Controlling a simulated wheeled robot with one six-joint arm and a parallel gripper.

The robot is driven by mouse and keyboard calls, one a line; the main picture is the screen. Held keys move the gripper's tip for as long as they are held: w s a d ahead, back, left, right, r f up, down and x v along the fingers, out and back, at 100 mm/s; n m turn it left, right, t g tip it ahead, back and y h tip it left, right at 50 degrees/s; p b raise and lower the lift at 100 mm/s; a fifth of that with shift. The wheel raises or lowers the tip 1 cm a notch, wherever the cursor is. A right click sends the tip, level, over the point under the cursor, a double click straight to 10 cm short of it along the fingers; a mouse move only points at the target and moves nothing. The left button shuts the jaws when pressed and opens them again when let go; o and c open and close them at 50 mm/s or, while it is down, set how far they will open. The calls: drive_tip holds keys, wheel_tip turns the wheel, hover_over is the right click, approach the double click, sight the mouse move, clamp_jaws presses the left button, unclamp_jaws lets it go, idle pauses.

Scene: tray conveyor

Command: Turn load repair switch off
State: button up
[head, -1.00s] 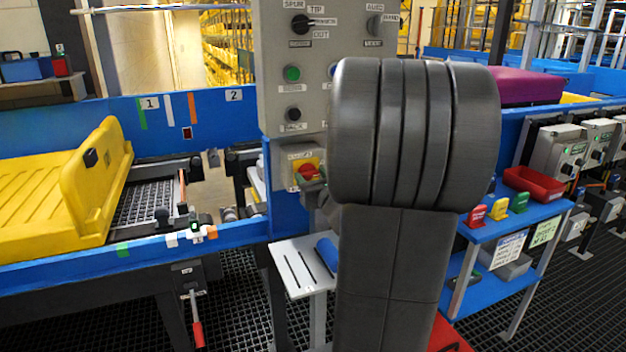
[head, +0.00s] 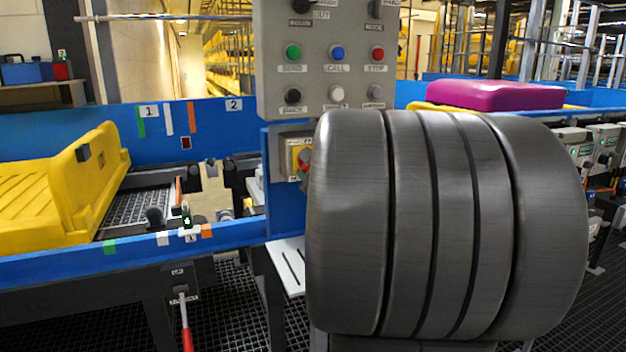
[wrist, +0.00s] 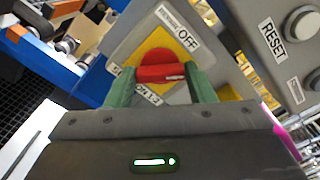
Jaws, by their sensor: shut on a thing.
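The load repair switch (head: 303,160) is a red rotary knob on a yellow plate, on a grey box below the control panel. In the wrist view its red knob (wrist: 160,60) fills the centre, with an OFF label (wrist: 178,28) above and to its right. Another label below and left is partly covered. My gripper (wrist: 163,78) has its green fingers on both sides of the red handle and is shut on it. The handle bar lies nearly level across the wrist picture. In the head view my arm hides the gripper and part of the switch.
The grey control panel (head: 330,20) stands just above the switch, with several buttons. In the wrist view its RESET button (wrist: 303,25) is close to the right. A yellow tray (head: 60,195) sits on the conveyor at left. A purple case (head: 495,95) lies behind my arm.

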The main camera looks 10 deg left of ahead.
drive_tip(key=shift+f+n+b, duration=0.15)
drive_tip(key=shift+n+b, duration=3.35)
drive_tip(key=shift+n, duration=0.4)
drive_tip(key=o, duration=1)
